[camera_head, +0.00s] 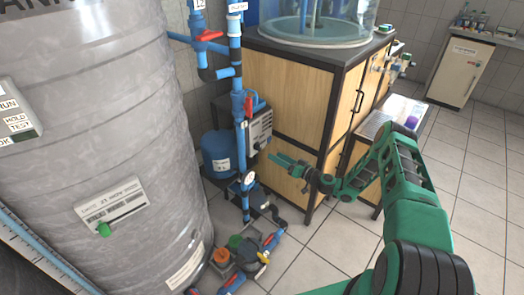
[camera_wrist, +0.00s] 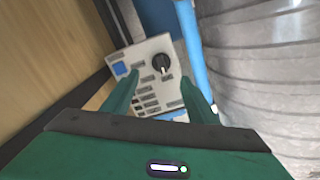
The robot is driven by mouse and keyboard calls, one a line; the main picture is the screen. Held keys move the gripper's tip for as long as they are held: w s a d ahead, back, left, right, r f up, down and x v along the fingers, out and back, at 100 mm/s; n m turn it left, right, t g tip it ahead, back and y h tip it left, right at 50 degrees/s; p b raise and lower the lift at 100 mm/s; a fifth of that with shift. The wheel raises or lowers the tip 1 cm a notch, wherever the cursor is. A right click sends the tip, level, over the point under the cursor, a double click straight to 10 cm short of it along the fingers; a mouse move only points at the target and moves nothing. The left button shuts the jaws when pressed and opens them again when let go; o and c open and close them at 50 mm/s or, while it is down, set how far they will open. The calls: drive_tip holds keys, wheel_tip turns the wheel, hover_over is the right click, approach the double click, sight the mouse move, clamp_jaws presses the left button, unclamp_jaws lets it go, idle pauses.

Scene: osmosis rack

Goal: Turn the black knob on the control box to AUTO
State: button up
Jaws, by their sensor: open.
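The control box (camera_head: 260,130) is a pale grey panel beside the blue vertical pipe, in front of the wooden cabinet. In the wrist view the control box (camera_wrist: 146,62) shows tilted, with a blue square, rows of small dark labels and a round black knob (camera_wrist: 161,63) with a pale pointer mark. The labels are too small to read. My gripper (camera_head: 275,162) is open and empty, a little below the box in the head view. In the wrist view its two green fingers (camera_wrist: 160,92) stand apart, with the knob beyond them, in the gap between them. They appear clear of the knob.
A red-handled valve (camera_head: 249,103) on the blue pipe (camera_head: 240,120) stands close to the box's left side. A large grey tank (camera_head: 90,150) fills the left. A wooden cabinet (camera_head: 290,95) stands behind the box. A blue vessel (camera_head: 218,152) and low pipework with valves (camera_head: 245,255) lie below.

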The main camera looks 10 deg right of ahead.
sight(258, 147)
drive_tip(key=x, duration=1)
drive_tip(key=shift+a, duration=0.1)
drive_tip(key=c, duration=1.1)
